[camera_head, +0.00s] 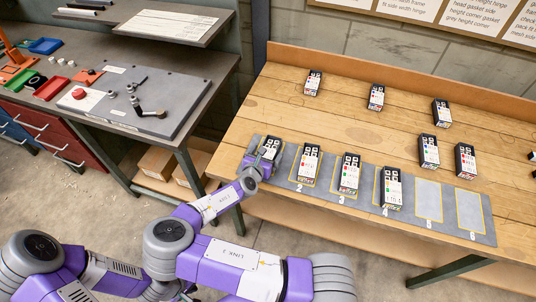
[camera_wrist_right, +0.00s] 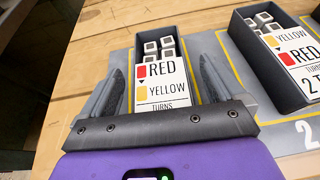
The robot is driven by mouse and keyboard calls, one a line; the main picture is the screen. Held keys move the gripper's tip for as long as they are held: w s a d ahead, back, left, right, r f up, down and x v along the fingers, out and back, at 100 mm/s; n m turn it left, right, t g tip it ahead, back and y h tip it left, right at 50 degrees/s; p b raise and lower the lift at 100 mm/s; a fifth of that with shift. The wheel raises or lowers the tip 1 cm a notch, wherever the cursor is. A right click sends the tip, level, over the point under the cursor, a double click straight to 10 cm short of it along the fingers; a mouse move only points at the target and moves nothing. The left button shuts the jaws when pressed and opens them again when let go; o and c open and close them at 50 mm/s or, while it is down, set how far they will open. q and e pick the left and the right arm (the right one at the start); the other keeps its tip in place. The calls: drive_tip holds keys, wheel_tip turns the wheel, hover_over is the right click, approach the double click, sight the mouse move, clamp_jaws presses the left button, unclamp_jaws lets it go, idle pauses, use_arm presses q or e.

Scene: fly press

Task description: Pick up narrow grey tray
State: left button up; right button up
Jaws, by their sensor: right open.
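A narrow dark grey tray (camera_head: 273,145) stands at the left end of the grey mat, partly hidden by my right gripper (camera_head: 262,160). In the right wrist view, this tray (camera_wrist_right: 142,46) holds several pale square-ended pieces and a card reading RED, YELLOW, TURNS. My right gripper (camera_wrist_right: 163,72) is open, with one finger on each side of the tray. Whether the fingers touch it I cannot tell. Similar trays stand on mat places 2 (camera_head: 308,164), 3 (camera_head: 347,175) and 4 (camera_head: 392,188). My left gripper is not in view.
The grey mat (camera_head: 428,205) has bare outlined places 5 and 6. Several more trays, one here (camera_head: 376,97), stand farther back on the wooden bench (camera_head: 300,95). In the right wrist view, the neighbouring tray (camera_wrist_right: 258,70) is close on the right. A bench with a grey plate (camera_head: 180,95) is at left.

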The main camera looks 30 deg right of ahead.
drive_tip(key=shift+c, duration=0.3)
drive_tip(key=shift+r, duration=0.1)
drive_tip(key=c, duration=1.1)
